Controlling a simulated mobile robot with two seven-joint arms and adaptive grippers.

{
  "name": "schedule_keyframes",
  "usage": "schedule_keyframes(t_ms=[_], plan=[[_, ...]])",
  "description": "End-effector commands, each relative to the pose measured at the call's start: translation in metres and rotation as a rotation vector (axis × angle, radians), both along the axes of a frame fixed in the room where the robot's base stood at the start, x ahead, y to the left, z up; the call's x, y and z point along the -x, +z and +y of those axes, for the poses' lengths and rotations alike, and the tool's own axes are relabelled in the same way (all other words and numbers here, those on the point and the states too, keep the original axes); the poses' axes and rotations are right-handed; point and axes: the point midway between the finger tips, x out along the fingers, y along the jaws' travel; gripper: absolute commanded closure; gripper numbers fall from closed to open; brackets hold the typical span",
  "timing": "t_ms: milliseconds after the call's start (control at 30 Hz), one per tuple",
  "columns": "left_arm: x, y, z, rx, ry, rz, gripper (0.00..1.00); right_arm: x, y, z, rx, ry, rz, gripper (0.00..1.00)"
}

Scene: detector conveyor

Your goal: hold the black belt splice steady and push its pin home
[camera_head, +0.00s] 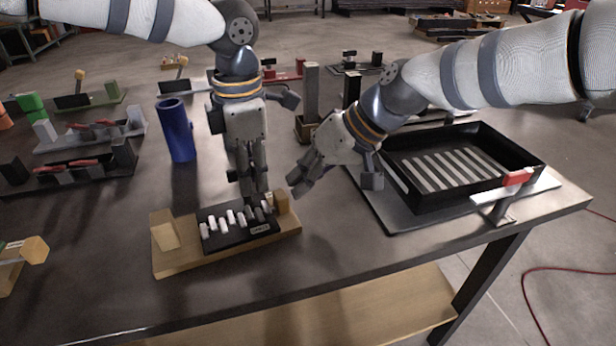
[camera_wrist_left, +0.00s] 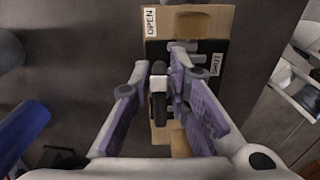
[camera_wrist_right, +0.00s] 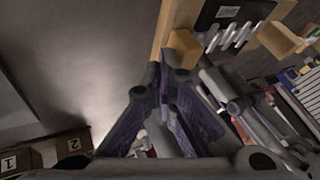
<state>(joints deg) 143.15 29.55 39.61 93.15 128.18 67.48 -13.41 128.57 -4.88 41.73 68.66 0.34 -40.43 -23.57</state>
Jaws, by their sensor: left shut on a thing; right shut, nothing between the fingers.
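The black belt splice (camera_head: 222,240) lies on a wooden base (camera_head: 185,262), with several pale bars along it. It also shows in the right wrist view (camera_wrist_right: 213,12). My left gripper (camera_head: 254,192) points down at its right part, shut on it; the fingers hide the held spot. In the left wrist view, dark material sits between the fingers (camera_wrist_left: 172,90). My right gripper (camera_head: 297,186) is shut and empty, just right of the base's right wooden block (camera_head: 281,202). In the right wrist view, its fingertips (camera_wrist_right: 165,65) are close to this block (camera_wrist_right: 185,47). I cannot make out the pin.
A black tray (camera_head: 400,190) with pale slats stands on the right, with a red-topped piece (camera_head: 517,177) at its front corner. A blue cylinder (camera_head: 176,130) stands behind left. Several other fixtures line the left side. The table in front of the base is clear.

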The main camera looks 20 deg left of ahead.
Motion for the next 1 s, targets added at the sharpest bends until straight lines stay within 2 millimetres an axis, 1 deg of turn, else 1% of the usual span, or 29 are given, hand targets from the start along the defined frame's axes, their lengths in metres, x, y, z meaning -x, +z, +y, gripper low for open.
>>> schedule_keyframes(t_ms=[133, 300, 533, 633, 733, 800, 833, 900, 1000], plan=[[0.0, 0.001, 0.0, 0.0, 0.0, -0.001, 1.0, 0.002, 0.0, 0.002, 0.001, 0.001, 0.0, 1.0], [0.0, 0.001, 0.0, 0.001, 0.0, -0.002, 1.0, 0.012, 0.001, 0.015, 0.001, 0.002, -0.001, 1.0], [-0.001, 0.001, -0.002, 0.004, -0.001, -0.003, 1.0, 0.014, 0.0, 0.017, -0.002, 0.002, 0.003, 1.0], [-0.001, 0.001, -0.002, 0.005, -0.001, -0.004, 1.0, 0.011, 0.001, 0.014, -0.004, 0.001, 0.003, 1.0], [-0.001, 0.001, -0.002, 0.005, -0.001, -0.003, 1.0, -0.001, 0.0, -0.001, -0.003, -0.003, 0.002, 1.0], [-0.001, 0.001, -0.002, 0.005, 0.0, -0.002, 1.0, -0.014, 0.001, -0.016, -0.002, -0.006, -0.002, 1.0], [-0.001, 0.001, -0.001, 0.004, 0.0, -0.003, 1.0, -0.017, 0.006, -0.023, -0.001, -0.005, -0.003, 1.0], [0.0, 0.0, -0.001, 0.003, 0.0, -0.002, 1.0, -0.015, 0.026, -0.035, -0.001, -0.003, -0.007, 1.0], [0.0, 0.0, -0.001, 0.002, 0.0, -0.002, 1.0, -0.015, 0.049, -0.053, 0.0, -0.003, -0.007, 1.0]])
